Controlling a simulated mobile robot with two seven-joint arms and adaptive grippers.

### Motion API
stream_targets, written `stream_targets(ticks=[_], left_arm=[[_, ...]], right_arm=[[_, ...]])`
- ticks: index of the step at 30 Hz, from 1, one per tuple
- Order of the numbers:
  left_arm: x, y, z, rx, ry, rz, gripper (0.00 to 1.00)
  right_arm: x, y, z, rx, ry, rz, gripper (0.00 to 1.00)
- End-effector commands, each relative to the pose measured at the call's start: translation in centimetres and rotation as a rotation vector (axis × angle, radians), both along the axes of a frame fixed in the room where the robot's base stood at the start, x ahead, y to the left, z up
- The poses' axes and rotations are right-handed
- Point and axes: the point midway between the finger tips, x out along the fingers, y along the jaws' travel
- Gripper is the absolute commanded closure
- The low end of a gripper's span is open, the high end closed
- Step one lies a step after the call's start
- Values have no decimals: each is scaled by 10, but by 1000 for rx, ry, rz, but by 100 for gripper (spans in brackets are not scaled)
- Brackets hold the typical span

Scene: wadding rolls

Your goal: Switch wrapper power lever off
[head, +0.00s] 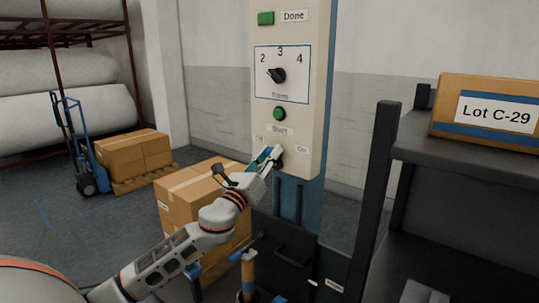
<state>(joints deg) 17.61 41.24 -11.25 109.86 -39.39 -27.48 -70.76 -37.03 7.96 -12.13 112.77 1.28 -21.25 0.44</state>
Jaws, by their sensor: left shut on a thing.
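The wrapper's control panel (316,115) is a tall cream-coloured box on a blue column. Low on it, an "Off" label sits at the left and an "On" label (301,149) at the right, below a "Start" label. My left gripper (268,156) reaches up to the panel between these two labels and is shut on the power lever there. The gripper hides most of the lever, so I cannot tell its exact angle. My right gripper is not in view.
Above are a green start button (279,114), a dark turns knob (277,75) and a green "Done" light (266,18). A dark shelf (466,148) with a "Lot C-29" box (490,108) stands close at right. Cartons (180,203) stand behind my left arm.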

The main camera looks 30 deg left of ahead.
Motion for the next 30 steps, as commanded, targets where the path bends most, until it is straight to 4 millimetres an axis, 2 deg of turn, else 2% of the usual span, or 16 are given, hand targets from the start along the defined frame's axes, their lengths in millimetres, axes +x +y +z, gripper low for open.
stream_targets(ticks=[8, 24, 30], left_arm=[[0, 5, 4, -126, 9, -1, 99], [2, 22, -3, -511, 40, 1, 99], [2, 25, -6, -594, 46, 1, 99]], right_arm=[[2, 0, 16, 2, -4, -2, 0], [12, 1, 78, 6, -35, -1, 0], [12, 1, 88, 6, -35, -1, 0]])
